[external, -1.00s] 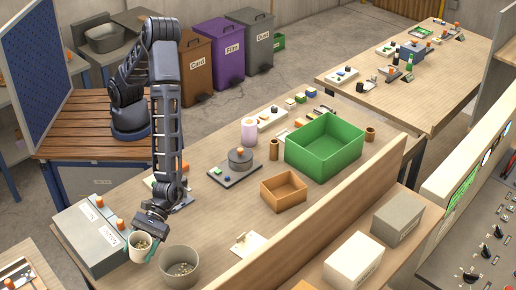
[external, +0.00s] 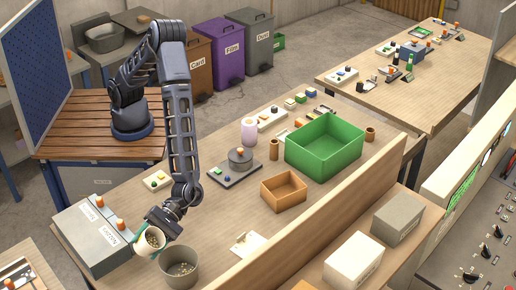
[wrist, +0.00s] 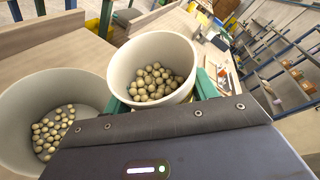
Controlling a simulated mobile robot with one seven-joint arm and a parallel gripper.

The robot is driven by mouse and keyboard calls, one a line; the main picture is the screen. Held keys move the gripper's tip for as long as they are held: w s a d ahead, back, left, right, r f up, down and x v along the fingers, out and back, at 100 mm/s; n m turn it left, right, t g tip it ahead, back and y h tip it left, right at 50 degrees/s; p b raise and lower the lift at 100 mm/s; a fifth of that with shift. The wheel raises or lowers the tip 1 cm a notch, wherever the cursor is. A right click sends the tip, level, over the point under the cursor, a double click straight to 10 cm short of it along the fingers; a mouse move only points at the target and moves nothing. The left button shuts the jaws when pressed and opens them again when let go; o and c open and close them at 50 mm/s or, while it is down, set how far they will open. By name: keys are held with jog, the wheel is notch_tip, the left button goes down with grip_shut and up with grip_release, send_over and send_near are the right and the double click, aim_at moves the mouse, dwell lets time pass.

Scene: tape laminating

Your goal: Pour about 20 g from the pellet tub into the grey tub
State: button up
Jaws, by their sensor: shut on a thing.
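My gripper (external: 157,243) is shut on the white pellet tub (external: 148,240), with its green fingers at the tub's sides. The tub is held up beside the grey tub's left rim and looks tilted toward it. In the wrist view the pellet tub (wrist: 122,62) holds many round beige pellets (wrist: 152,83). The grey tub (external: 182,276) stands on the table to the right of the pellet tub. It also shows in the wrist view (wrist: 20,105), with a layer of pellets (wrist: 52,128) on part of its floor. No pellets are seen in the air.
A grey box (external: 92,240) with orange knobs stands left of the tubs. A small orange-brown bin (external: 284,203) and a large green bin (external: 325,170) stand further along the table. A low wooden partition (external: 300,225) runs along the table's right side.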

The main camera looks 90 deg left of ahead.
aim_at(149, 245)
jog(key=shift+w+r+n+g+h, duration=0.15)
jog(key=shift+r+n+g, duration=0.3)
jog(key=shift+n, duration=0.45)
jog(key=shift+w+r+n+g+h, duration=0.1)
jog(key=shift+r+n+g+h, duration=0.2)
jog(key=shift+r+n, duration=0.45)
jog(key=shift+f+n, duration=0.35)
jog(key=shift+f+n+g+h, duration=0.25)
jog(key=shift+n+h, duration=0.1)
jog(key=shift+n, duration=0.15)
jog(key=shift+w+d+r+n, duration=0.1)
jog(key=shift+w+r+n, duration=0.1)
jog(key=shift+w+n, duration=0.25)
jog(key=shift+w+d+r+n, duration=0.1)
jog(key=shift+w+r+n, duration=0.1)
jog(key=shift+w+n, duration=0.25)
dwell(1.6)
jog(key=shift+w+r+n+g+h, duration=0.35)
jog(key=shift+n+h, duration=0.25)
jog(key=shift+n, duration=0.3)
dwell(2.1)
